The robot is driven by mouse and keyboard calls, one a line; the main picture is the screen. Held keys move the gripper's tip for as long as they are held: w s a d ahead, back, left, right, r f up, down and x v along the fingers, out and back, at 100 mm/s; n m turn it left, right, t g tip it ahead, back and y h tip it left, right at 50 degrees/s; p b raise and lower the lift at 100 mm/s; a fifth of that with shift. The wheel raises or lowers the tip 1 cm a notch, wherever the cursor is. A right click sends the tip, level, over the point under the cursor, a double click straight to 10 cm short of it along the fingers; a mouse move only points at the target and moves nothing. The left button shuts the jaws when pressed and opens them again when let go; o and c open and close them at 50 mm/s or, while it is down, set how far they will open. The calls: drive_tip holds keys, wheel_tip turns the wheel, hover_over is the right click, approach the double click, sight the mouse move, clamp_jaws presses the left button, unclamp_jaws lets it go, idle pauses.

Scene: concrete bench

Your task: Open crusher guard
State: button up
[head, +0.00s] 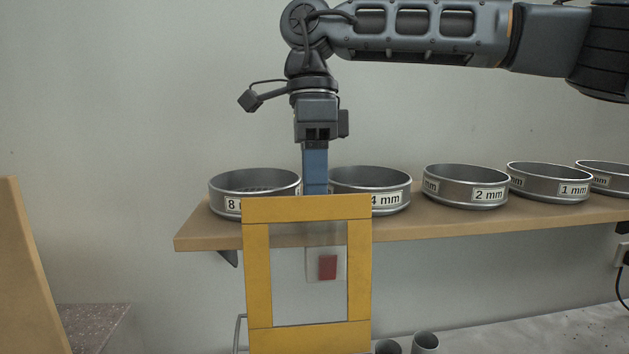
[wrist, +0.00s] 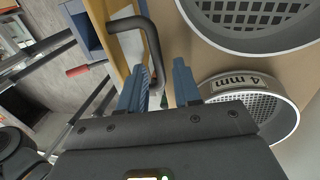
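The crusher guard (head: 358,270) is a yellow frame with a clear window, standing upright in the middle of the head view. Its yellow edge (wrist: 101,14) also shows in the wrist view, with a dark bent handle (wrist: 153,45) beside it. My gripper (head: 315,188) points straight down just behind the guard's top edge, which hides the fingertips in the head view. In the wrist view my gripper (wrist: 162,76) is open, its two blue fingers apart. One leg of the handle shows between the fingers; I cannot tell whether they touch it.
A wooden shelf (head: 205,235) runs behind the guard, bearing several metal sieves, including an 8 mm one (head: 255,183), a 4 mm one (head: 370,181) and a 2 mm one (head: 465,178). Two sieves lie close beside my fingers. A red block (head: 327,267) shows through the window.

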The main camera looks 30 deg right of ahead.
clamp_jaws()
idle(0.4)
drive_tip(key=s+a+r+t+b, duration=0.1)
drive_tip(key=s+a+t+b, duration=0.1)
drive_tip(key=s+b, duration=0.2)
drive_tip(key=s, duration=0.2)
drive_tip(key=shift+s+a+r+h+b, duration=0.3)
drive_tip(key=shift+a+r+h+b, duration=0.05)
drive_tip(key=shift+h, duration=0.05)
drive_tip(key=shift+o, duration=0.7)
unclamp_jaws()
drive_tip(key=shift+r, duration=0.1)
